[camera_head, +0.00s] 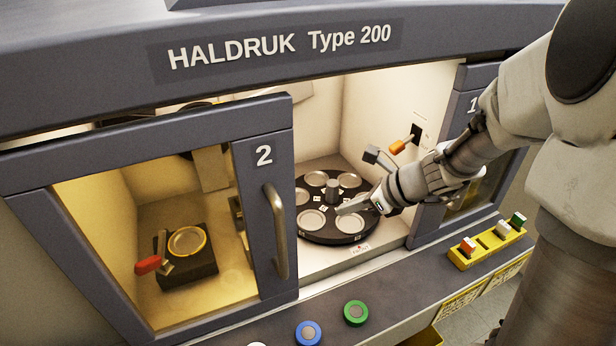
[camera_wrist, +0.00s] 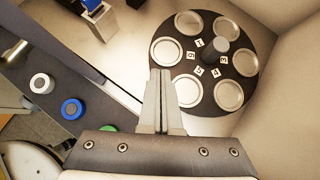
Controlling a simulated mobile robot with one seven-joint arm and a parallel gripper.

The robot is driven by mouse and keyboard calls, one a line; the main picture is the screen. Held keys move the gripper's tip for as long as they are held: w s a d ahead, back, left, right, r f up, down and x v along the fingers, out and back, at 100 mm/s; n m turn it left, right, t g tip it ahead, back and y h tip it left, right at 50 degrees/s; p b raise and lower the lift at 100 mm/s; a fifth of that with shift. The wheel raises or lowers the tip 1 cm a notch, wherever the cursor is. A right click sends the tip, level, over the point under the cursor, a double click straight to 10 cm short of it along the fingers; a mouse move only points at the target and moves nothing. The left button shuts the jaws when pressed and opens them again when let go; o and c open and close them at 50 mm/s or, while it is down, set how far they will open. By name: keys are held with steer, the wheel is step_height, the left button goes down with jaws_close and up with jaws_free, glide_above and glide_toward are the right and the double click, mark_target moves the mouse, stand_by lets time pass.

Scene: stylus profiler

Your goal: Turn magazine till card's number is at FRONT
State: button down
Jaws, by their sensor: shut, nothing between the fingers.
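The magazine (camera_head: 318,234) is a dark round turntable with several silver round seats and a grey centre knob (camera_head: 332,190). It sits in the lit bay right of door 2. Small white number tags ring the knob in the wrist view (camera_wrist: 221,47); some are turned, and my gripper covers part of the disc in the head view. A small white label with red marks (camera_head: 360,248) lies at the bay's front edge, its text too small to read. My gripper (camera_head: 343,208) is shut and empty, over the right front of the disc; contact cannot be told. I cannot pick out the card.
Door 2 (camera_head: 265,210) with its curved handle (camera_head: 277,230) stands left of the opening. An orange-handled lever (camera_head: 400,145) is on the bay's wall. A yellow block with switches (camera_head: 490,243) is at right. Green (camera_head: 356,312) and blue (camera_head: 308,333) buttons are on the front ledge.

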mark_target(304, 221)
steer(key=x, duration=0.4)
steer(key=b+x, duration=0.1)
steer(key=x, duration=0.3)
steer(key=b+x, duration=0.1)
steer(key=x, duration=0.3)
steer(key=shift+w+a+r, duration=0.15)
steer(key=shift+w+a, duration=0.2)
steer(key=shift+w, duration=0.05)
steer(key=shift+w+a+f, duration=0.3)
steer(key=shift+w+a, duration=0.2)
steer(key=shift+a, duration=0.05)
steer(key=shift+a+b, duration=0.1)
steer(key=shift+b, duration=0.25)
steer(key=shift+w+a+m+t+b, duration=0.2)
steer(key=shift+m+t+b, duration=0.15)
steer(key=shift+m, duration=0.15)
steer(key=shift+w+a+h+b, duration=0.1)
steer(key=shift+w+h+b, duration=0.1)
steer(key=shift+h+b, duration=0.15)
